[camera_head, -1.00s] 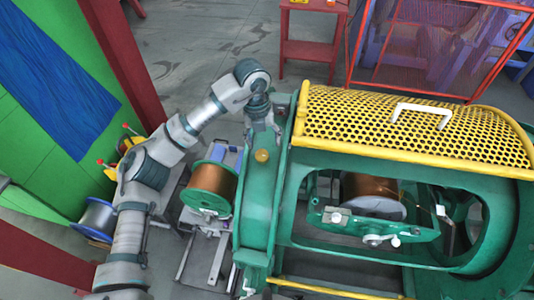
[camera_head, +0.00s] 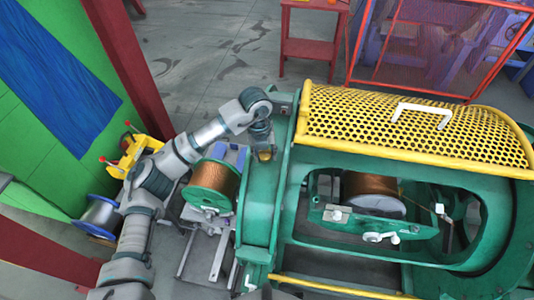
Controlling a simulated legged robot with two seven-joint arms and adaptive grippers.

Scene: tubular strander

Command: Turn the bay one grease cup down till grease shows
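The brass grease cup (camera_head: 265,156) is a small golden knob on top of the green bearing housing (camera_head: 262,205) at the left end of the strander. It shows only in part, just below my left gripper (camera_head: 262,147). My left arm comes in from the lower left and bends down at the wrist over the housing. The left fingertips are at the cup, but they are too small and dark to tell whether they are open or shut, or touch it. No grease can be made out. My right gripper is not in view.
A yellow perforated guard (camera_head: 410,125) with a white handle stands raised over the open bay, which holds a copper bobbin (camera_head: 370,188). A copper spool (camera_head: 214,184) with green flanges sits left of the housing. A red post (camera_head: 130,65) stands behind my arm.

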